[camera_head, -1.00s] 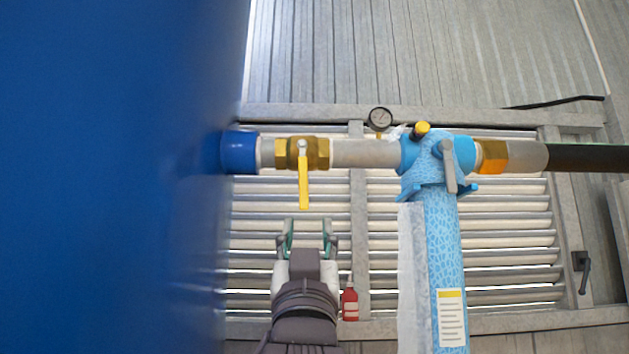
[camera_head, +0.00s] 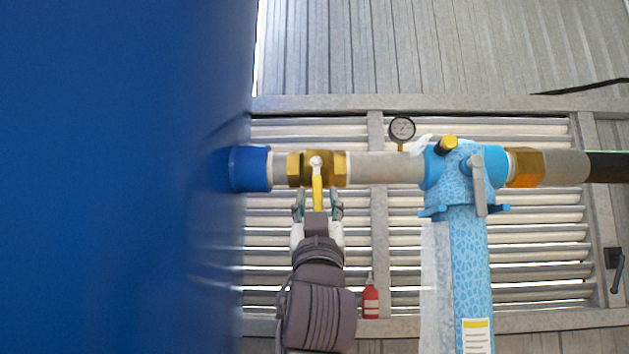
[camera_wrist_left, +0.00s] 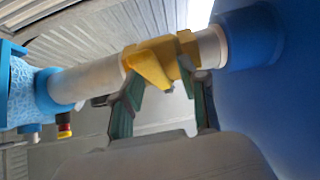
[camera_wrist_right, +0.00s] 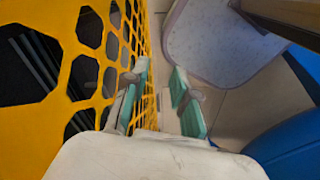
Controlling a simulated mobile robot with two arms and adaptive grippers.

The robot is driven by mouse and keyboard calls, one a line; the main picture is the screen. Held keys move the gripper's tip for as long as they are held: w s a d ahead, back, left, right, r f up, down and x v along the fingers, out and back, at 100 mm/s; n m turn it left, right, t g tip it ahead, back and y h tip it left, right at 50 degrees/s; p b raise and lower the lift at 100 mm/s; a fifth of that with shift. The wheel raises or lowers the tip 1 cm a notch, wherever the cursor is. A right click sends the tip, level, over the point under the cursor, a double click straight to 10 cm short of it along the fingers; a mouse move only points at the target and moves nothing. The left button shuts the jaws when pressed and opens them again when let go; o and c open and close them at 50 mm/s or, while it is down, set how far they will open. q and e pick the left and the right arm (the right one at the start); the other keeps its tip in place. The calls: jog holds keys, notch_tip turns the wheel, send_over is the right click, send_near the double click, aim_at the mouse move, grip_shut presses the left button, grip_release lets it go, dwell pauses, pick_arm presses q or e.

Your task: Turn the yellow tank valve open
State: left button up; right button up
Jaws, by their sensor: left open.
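The yellow valve handle (camera_head: 318,190) hangs straight down from a brass valve body (camera_head: 338,168) on the pipe beside the blue tank. It also shows in the left wrist view (camera_wrist_left: 150,68). My left gripper (camera_head: 318,205) is open, with one finger on each side of the handle's lower part in the head view. In the left wrist view, the open fingers (camera_wrist_left: 165,90) reach up to the handle; I cannot tell if they touch it. The handle's lower end is hidden by my gripper. My right gripper (camera_wrist_right: 159,78) is open and empty, away from the valve.
The blue tank (camera_head: 110,180) fills the left side. A light-blue fitting (camera_head: 465,172) with a grey lever (camera_head: 478,185) stands right of the valve, near a gauge (camera_head: 401,130). A yellow perforated panel (camera_wrist_right: 60,30) is close to my right gripper.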

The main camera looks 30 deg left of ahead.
pick_arm(q)
jog(key=shift+w+r, duration=0.3)
jog(key=shift+s+a, duration=0.1)
jog(key=shift+a, duration=0.05)
jog(key=shift+c, duration=0.4)
jog(key=shift+s, duration=0.1)
jog(key=c, duration=0.5)
grip_shut()
pick_arm(e)
jog(key=shift+r, duration=0.25)
jog(key=shift+w, duration=0.1)
